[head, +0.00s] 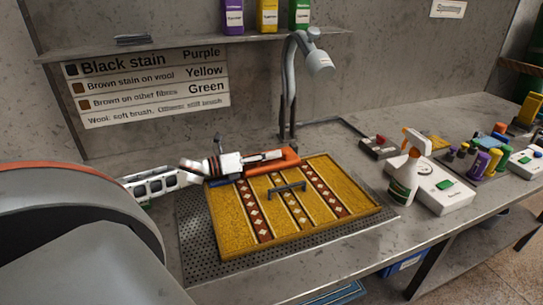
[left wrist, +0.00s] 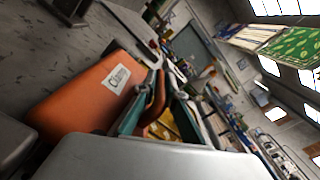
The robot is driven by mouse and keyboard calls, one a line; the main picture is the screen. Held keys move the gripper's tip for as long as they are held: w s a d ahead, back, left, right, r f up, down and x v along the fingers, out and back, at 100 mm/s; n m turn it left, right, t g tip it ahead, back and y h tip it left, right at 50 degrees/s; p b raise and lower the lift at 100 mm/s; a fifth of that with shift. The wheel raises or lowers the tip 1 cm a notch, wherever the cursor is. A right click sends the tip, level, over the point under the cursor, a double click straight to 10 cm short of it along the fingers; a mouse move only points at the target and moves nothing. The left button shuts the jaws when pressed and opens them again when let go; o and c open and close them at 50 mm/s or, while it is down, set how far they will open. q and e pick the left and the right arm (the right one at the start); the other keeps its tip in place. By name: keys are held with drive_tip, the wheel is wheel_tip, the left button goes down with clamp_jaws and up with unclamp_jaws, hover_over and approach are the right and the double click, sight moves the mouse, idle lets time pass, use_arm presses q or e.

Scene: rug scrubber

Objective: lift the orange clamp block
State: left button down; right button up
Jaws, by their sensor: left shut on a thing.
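The orange clamp block (head: 288,164) is a long bar along the back edge of the yellow patterned rug (head: 318,169). In the left wrist view the orange block (left wrist: 75,105) is large and close, with a white "Clamp" label. My left gripper (head: 268,157) comes in from the left over the block and is shut on it. Its body hides part of the block, and I cannot tell whether the block touches the rug. My right gripper is not in view.
The rug lies on a perforated grey tray (head: 196,246), with a small dark handle (head: 287,188) on top. A grey lamp-like arm (head: 290,85) stands behind. A spray bottle (head: 408,168) and several small bottles stand right. A shelf (head: 180,46) overhangs the back.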

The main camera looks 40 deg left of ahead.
sight(269, 161)
use_arm(q)
drive_tip(key=shift+a+r, duration=0.1)
drive_tip(key=shift+r, duration=0.1)
drive_tip(key=shift+w+a+r+n+p, duration=0.25)
drive_tip(key=shift+a+r+n, duration=0.2)
drive_tip(key=shift+n, duration=0.4)
drive_tip(key=shift+w+a+r+n+p, duration=0.3)
drive_tip(key=shift+r+n, duration=0.25)
drive_tip(key=shift+n, duration=0.3)
drive_tip(key=a+n, duration=0.1)
drive_tip(key=r+n, duration=0.1)
drive_tip(key=shift+w+a+n, duration=0.35)
drive_tip(key=shift+n, duration=0.05)
drive_tip(key=a+n, duration=0.1)
drive_tip(key=n, duration=0.1)
drive_tip(key=shift+w+a+r+n, duration=0.2)
drive_tip(key=shift+w+a+n, duration=0.15)
drive_tip(key=shift+w+n, duration=0.05)
drive_tip(key=a+n, duration=0.1)
drive_tip(key=w+a+n+b, duration=0.1)
drive_tip(key=a+n+b, duration=0.1)
drive_tip(key=shift+w, duration=0.3)
drive_tip(key=shift+a, duration=0.1)
